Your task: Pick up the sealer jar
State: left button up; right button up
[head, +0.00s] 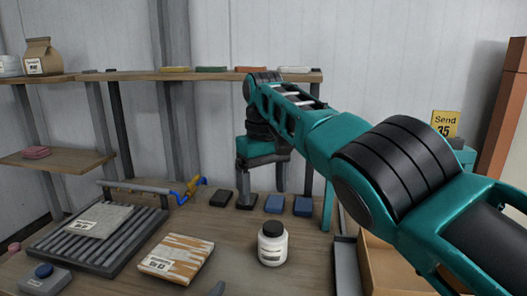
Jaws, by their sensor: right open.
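A white jar (272,249) with a black lid stands upright on the wooden table, near the front middle. A label faces me, too small to read. My right gripper (262,192) points down behind the jar, towards the back of the table. Its two fingers are apart with nothing between them, and they are clear of the jar. My left gripper is not in view.
Dark and blue blocks (274,204) line the back. A cardboard box (386,270) stands right.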

aim_at(272, 253)
jog(key=k+j, duration=0.2)
jog(key=k, duration=0.2)
jog(key=k+j, duration=0.25)
jog(key=k, duration=0.15)
jog(key=k+j, duration=0.2)
jog(key=k, duration=0.2)
